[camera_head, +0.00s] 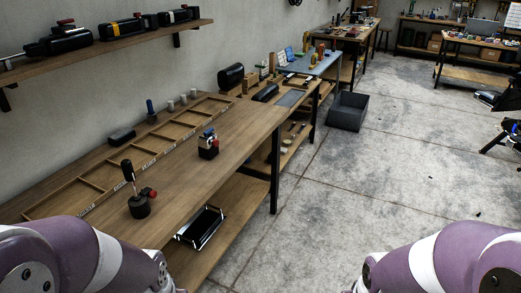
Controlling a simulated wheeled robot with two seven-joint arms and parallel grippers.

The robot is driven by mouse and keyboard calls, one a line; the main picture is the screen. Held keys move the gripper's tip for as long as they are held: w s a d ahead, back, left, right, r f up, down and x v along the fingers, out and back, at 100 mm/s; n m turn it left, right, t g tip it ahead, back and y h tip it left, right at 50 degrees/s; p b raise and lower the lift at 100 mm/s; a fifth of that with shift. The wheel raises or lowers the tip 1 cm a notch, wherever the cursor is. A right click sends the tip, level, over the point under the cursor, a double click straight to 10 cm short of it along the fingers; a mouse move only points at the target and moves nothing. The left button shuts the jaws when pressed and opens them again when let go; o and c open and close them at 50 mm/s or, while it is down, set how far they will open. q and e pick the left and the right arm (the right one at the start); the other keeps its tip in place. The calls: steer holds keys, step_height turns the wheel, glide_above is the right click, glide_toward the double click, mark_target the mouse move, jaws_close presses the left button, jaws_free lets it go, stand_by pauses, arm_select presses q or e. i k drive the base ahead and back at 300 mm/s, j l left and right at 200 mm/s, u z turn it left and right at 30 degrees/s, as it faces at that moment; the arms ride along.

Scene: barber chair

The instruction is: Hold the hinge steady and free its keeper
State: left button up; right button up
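No part is clearly recognisable as the hinge or its keeper at this size. Two small devices stand apart on the wooden workbench (185,195). One is a black round base with an upright black lever (130,175) and a red knob at its side. My two purple-and-white arms show at the lower left and lower right corners. Neither gripper is in view.
A divided wooden tray (150,150) with labelled compartments lies along the wall side of the bench. A black tray (201,227) sits on the lower shelf. A wall shelf (105,46) holds dark cylindrical items. A grey bin (348,111) stands on the floor, which is open at right.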

mark_target(206, 132)
steer(key=i+l+u, duration=0.1)
steer(key=i+u, duration=0.15)
steer(key=i, duration=0.2)
steer(key=i+l+u, duration=0.2)
steer(key=i, duration=0.2)
steer(key=i+l+u, duration=0.25)
steer(key=i, duration=0.15)
steer(key=i+l+u, duration=0.2)
steer(key=u, duration=0.2)
steer(key=i+l+u, duration=0.15)
steer(key=l+u, duration=0.15)
steer(key=u, duration=0.15)
steer(key=i+l+u, duration=0.15)
steer(key=l+u, duration=0.25)
steer(key=i+l, duration=0.1)
steer(key=l, duration=0.4)
steer(key=i+l+u, duration=0.15)
steer(key=l, duration=0.85)
